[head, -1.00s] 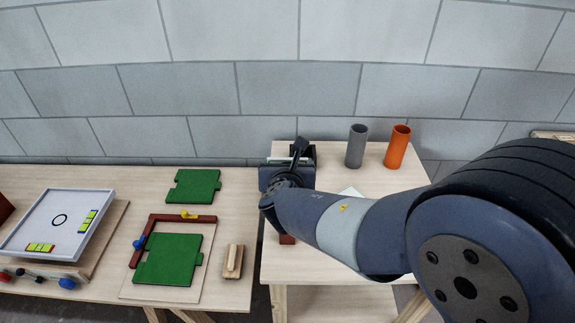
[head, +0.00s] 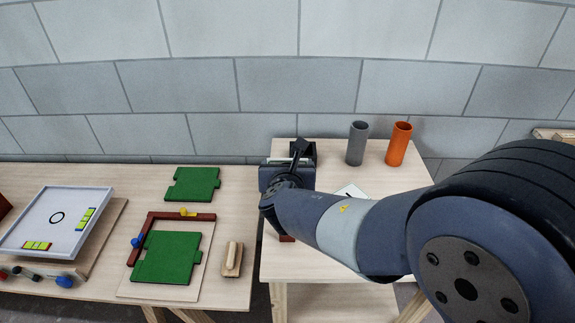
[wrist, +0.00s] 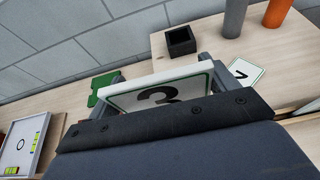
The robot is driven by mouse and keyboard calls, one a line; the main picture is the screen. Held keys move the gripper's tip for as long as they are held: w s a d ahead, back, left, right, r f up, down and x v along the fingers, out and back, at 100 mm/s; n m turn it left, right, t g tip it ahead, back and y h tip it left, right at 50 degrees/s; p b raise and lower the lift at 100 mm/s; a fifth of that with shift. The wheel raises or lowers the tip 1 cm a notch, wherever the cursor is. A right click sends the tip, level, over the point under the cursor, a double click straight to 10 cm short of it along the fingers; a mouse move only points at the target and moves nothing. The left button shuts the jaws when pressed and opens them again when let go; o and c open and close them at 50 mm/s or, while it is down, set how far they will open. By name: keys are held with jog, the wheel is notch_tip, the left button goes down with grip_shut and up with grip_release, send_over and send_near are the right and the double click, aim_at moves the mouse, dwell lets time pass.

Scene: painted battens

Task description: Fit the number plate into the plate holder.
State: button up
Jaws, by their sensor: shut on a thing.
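My gripper (head: 290,166) is shut on a white number plate (wrist: 158,92) with a black 3 and a green edge. In the wrist view the fingers hold the plate at its two ends, and its lower part is hidden by my gripper. In the head view my gripper is above the left side of the right table, and only a pale strip of the plate shows. I cannot make out the plate holder for certain. A dark red piece (head: 287,239) shows below my wrist, mostly hidden by my arm.
A second plate (wrist: 241,73) marked 7 lies on the right table. An open black box (wrist: 181,41), a grey tube (head: 357,144) and an orange tube (head: 399,144) stand behind.

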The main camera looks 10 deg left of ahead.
jog(key=shift+f+b, duration=1.95)
jog(key=shift+f, duration=0.05)
jog(key=o, duration=0.9)
jog(key=p+v, duration=0.1)
jog(key=v, duration=0.9)
jog(key=shift+s+d+r, duration=0.1)
jog(key=shift+s+r, duration=0.05)
jog(key=shift+s, duration=0.25)
jog(key=b+x, duration=0.1)
jog(key=x, duration=1)
jog(key=shift+r+p, duration=0.45)
jog(key=shift+r, duration=0.05)
jog(key=shift+f, duration=0.1)
